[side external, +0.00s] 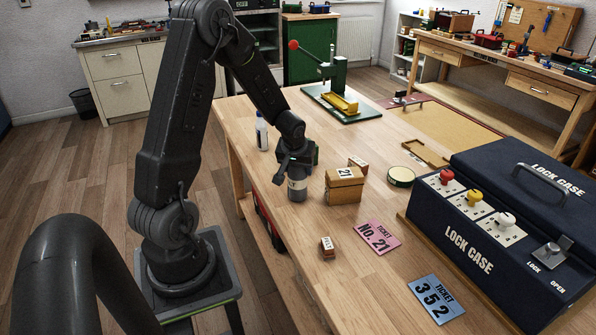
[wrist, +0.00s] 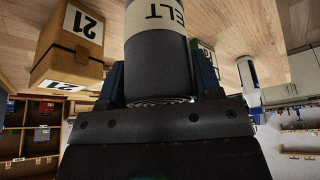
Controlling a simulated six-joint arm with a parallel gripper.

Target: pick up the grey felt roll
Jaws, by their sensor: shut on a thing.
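The grey felt roll (side external: 297,187) stands upright under my gripper (side external: 297,162), near the table's left edge. It has a pale label band. In the wrist view the roll (wrist: 158,62) fills the top middle, with part of the word "FELT" readable on its label and its coiled end towards the gripper body. My gripper (wrist: 160,84) is shut on it, one dark finger on each side. The roll's lower end is out of the wrist view. I cannot tell for sure whether it touches the table.
A cardboard box marked 21 (side external: 344,185) stands close right of the roll, also in the wrist view (wrist: 70,45). A white bottle (side external: 262,132) stands behind. A small box (side external: 327,247), pink ticket (side external: 377,238), blue ticket (side external: 435,299) and lock case (side external: 510,220) lie further right and forward.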

